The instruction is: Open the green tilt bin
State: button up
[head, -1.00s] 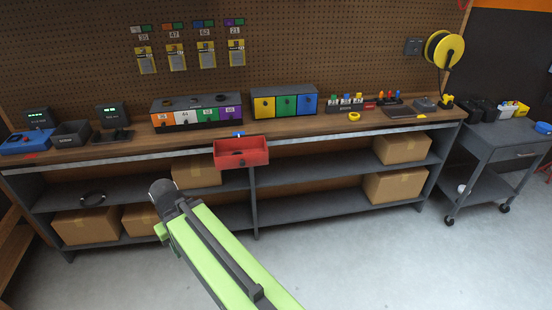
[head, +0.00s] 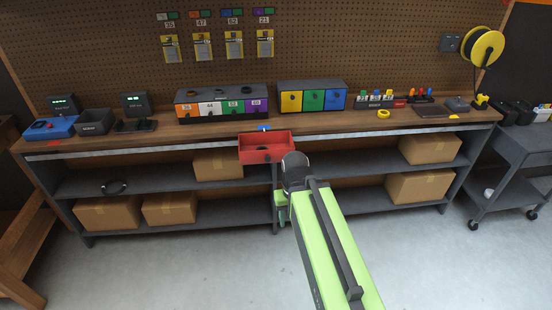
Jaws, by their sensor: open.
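The green tilt bin (head: 313,100) is the middle front of a dark case, between a yellow front and a blue front. The case stands on the workbench, and the green front looks closed and upright with a dark knob. A smaller green front (head: 233,105) is in the separate four-colour unit to the left. My lime-green arm reaches up from the lower right and ends in a dark joint below the bench edge, well short of the bin.
A red open drawer (head: 266,147) sticks out from the bench front, just beside the arm's dark joint. A yellow tape ring (head: 383,114) lies on the bench (head: 340,123). Grey floor in front is clear. A grey cart (head: 515,150) stands right.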

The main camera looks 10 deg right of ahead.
aim_at(312, 100)
jog(key=u, duration=0.9)
jog(key=i, duration=0.9)
jog(key=z, duration=0.3)
